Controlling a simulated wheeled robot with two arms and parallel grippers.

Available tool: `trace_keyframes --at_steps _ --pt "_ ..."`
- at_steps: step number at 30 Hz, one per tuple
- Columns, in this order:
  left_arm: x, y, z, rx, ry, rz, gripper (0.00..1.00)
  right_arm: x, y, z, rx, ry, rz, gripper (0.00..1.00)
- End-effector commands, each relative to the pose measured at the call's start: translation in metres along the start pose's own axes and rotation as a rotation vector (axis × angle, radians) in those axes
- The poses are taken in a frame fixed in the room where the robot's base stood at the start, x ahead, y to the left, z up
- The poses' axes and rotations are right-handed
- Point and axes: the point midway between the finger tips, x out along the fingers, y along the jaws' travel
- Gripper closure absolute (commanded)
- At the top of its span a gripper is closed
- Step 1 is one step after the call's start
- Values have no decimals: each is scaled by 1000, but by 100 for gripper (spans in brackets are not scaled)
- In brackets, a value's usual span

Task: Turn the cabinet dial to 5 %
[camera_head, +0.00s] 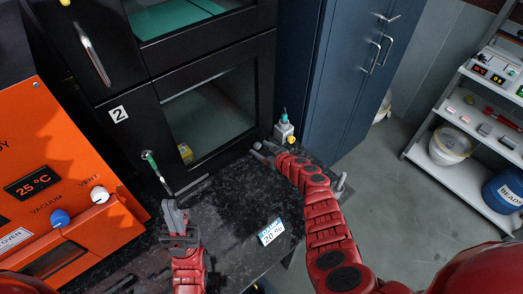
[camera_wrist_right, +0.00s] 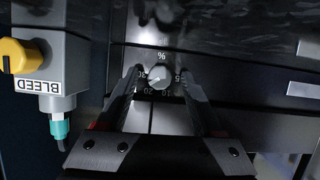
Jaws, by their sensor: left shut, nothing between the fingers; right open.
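The cabinet dial (camera_wrist_right: 159,77) is a small round pale grey knob on a dark panel in the right wrist view. Printed marks around it include %, 30, 20, 10 and a 5 at its right. A mark on the knob seems to point to the lower left, between 20 and 30, but it is small. My right gripper (camera_wrist_right: 163,88) is open, with a finger on either side of the dial; contact cannot be told. In the head view the right gripper (camera_head: 262,150) is at the black cabinet (camera_head: 130,118); the dial is not discernible there. My left gripper (camera_head: 177,214) is shut and empty above the dark counter.
A grey BLEED block (camera_wrist_right: 45,75) with a yellow knob stands left of the dial; it also shows in the head view (camera_head: 285,131). A card (camera_head: 271,232) reading 20 % lies on the counter (camera_head: 228,215). An orange oven (camera_head: 60,150) stands left, a blue locker (camera_head: 345,75) behind.

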Motion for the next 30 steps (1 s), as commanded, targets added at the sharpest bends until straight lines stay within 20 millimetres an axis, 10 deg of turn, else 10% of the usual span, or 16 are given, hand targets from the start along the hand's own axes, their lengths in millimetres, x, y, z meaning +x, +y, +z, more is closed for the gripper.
trace_keyframes --at_steps 7,18,30 --pt "0 0 0 0 0 0 100 0 0 0 0 0 0 32" --pt "0 0 0 0 0 0 100 0 0 -1 0 1 0 99" --pt "3 0 0 0 0 0 100 0 -1 -2 -38 3 15 100"
